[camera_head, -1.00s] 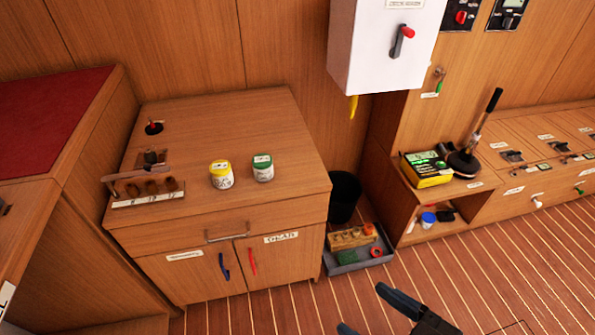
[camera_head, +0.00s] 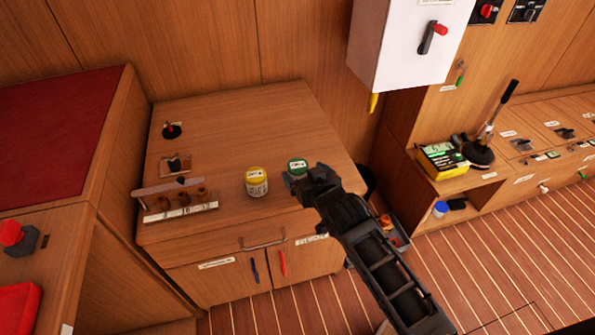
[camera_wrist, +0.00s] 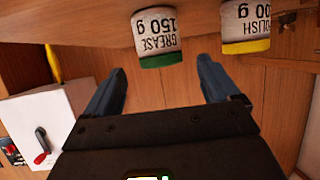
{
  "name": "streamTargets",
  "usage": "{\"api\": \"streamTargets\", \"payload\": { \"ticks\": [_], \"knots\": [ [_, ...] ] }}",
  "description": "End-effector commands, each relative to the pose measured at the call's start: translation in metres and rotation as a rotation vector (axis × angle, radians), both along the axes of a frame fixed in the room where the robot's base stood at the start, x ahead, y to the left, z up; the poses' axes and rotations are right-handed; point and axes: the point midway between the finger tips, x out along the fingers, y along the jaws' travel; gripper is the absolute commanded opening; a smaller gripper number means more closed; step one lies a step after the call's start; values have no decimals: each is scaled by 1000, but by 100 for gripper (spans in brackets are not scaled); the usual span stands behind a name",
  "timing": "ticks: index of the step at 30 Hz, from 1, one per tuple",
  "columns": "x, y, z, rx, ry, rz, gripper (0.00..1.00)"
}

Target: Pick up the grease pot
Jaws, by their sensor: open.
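The grease pot (camera_head: 297,167) is a small white jar with a green lid, upright on the wooden cabinet top. My gripper hides its lower part in the head view. In the upside-down wrist view the pot (camera_wrist: 155,37) reads "GREASE 150 g" and appears in the gap between the fingers, at about their tips. No finger visibly touches it. My gripper (camera_wrist: 162,78) is open and empty; in the head view my gripper (camera_head: 293,184) is at the pot's near side. The polish pot (camera_head: 257,182), white with a yellow lid, stands just left of the grease pot; it also shows in the wrist view (camera_wrist: 246,22).
A wooden rack (camera_head: 180,206) with several holes sits at the cabinet's front left. A white wall box (camera_head: 408,45) with a red-tipped lever hangs to the right. A dark bin (camera_head: 366,180) stands beside the cabinet. The cabinet top behind the pots is clear.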

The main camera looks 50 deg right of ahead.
Motion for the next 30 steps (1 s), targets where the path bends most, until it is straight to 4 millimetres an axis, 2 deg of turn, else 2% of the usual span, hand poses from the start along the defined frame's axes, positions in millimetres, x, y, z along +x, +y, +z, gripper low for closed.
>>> {"api": "streamTargets", "payload": {
  "ticks": [15,26,30],
  "knots": [
    [50,-26,-24,-1,0,0,89],
    [56,-29,-27,-1,-1,2,89],
    [56,-29,-27,-1,-1,2,75]
  ]
}}
